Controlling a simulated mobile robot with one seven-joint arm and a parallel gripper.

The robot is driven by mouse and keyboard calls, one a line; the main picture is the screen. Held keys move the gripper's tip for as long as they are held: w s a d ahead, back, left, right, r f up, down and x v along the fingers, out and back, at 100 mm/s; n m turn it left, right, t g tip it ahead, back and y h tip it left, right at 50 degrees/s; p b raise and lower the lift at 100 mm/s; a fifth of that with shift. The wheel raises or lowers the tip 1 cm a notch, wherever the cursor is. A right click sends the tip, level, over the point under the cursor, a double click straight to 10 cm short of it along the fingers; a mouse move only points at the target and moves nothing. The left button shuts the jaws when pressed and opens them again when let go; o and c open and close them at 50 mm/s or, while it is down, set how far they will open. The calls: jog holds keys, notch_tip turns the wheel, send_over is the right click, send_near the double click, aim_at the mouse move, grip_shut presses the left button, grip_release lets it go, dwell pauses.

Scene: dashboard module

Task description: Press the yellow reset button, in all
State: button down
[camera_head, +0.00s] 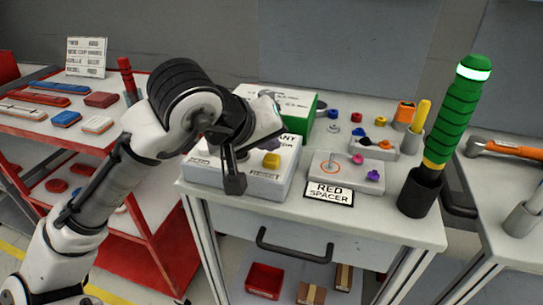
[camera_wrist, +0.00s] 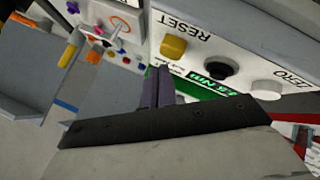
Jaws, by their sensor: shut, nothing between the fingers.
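The yellow reset button (camera_head: 271,160) sits on the top face of a white dashboard module (camera_head: 262,186), at its right side. The wrist view also shows the yellow button (camera_wrist: 173,47) beside the printed word RESET, with a black button (camera_wrist: 218,68) and a white button (camera_wrist: 267,90) marked ZERO in the same row. My gripper (camera_head: 234,187) is shut and empty, pointing down over the module, left of the yellow button. In the wrist view its fingertips (camera_wrist: 158,72) appear just below the yellow button, with a visible gap. The arm hides part of the module's top.
A grey block with colored pegs (camera_head: 345,172) and a RED SPACER card (camera_head: 330,193) lie right of the module. A green-handled tool (camera_head: 455,115) stands in a black holder farther right. A green-sided box (camera_head: 300,115) is behind. A red cart (camera_head: 150,215) stands left.

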aim_at(268, 162)
jog(key=shift+f, duration=0.15)
jog(key=shift+f, duration=0.3)
jog(key=shift+f+b, duration=0.45)
jog(key=shift+f, duration=0.05)
dwell(0.6)
jog(key=shift+r, duration=0.1)
jog(key=shift+r+p, duration=0.85)
jog(key=shift+p, duration=0.1)
notch_tip(268, 162, up, 5)
jog(key=p, duration=0.5)
jog(key=shift+r, duration=0.1)
